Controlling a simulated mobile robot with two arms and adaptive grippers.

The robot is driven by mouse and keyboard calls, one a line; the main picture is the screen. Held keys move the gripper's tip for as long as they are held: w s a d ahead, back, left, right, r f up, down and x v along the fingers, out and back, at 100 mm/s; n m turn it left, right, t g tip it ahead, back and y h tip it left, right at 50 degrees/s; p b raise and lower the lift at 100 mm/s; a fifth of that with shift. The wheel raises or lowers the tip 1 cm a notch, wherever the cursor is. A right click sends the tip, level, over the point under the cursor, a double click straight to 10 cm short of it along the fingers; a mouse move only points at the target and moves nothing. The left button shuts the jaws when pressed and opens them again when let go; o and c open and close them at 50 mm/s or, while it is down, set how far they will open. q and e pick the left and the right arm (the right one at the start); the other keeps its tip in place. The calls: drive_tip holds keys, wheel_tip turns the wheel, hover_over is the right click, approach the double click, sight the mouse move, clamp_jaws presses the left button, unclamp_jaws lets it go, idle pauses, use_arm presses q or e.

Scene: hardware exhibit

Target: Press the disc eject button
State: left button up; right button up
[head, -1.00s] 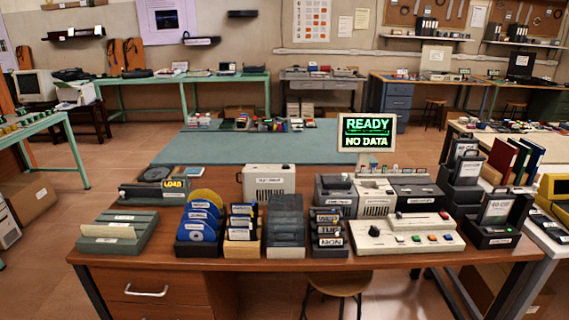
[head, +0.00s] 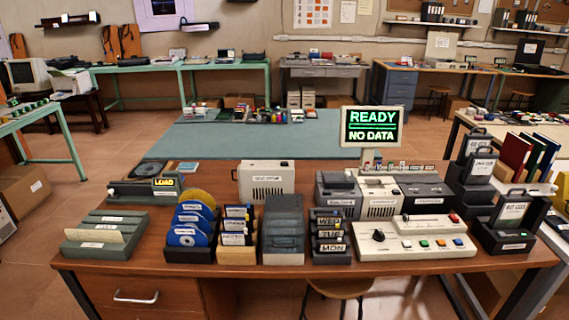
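A dark disc unit (head: 140,190) with a lit yellow "LOAD" display (head: 165,183) sits at the back left of the wooden desk (head: 330,279). A dark disc (head: 149,168) shows on its top. I cannot make out an eject button on it. A cream control panel (head: 412,238) at the front right has a dark knob, a red-tipped lever and a row of coloured buttons (head: 440,242); their labels are too small to read. A monitor (head: 371,126) behind reads "READY" and "NO DATA". Neither of my grippers shows in the head view.
A rack of blue discs (head: 190,236), a cartridge rack (head: 237,240), a grey case (head: 283,232) and a rack marked with days (head: 330,237) line the desk front. A stool (head: 338,288) stands under the desk. Black file holders (head: 507,228) stand at the right.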

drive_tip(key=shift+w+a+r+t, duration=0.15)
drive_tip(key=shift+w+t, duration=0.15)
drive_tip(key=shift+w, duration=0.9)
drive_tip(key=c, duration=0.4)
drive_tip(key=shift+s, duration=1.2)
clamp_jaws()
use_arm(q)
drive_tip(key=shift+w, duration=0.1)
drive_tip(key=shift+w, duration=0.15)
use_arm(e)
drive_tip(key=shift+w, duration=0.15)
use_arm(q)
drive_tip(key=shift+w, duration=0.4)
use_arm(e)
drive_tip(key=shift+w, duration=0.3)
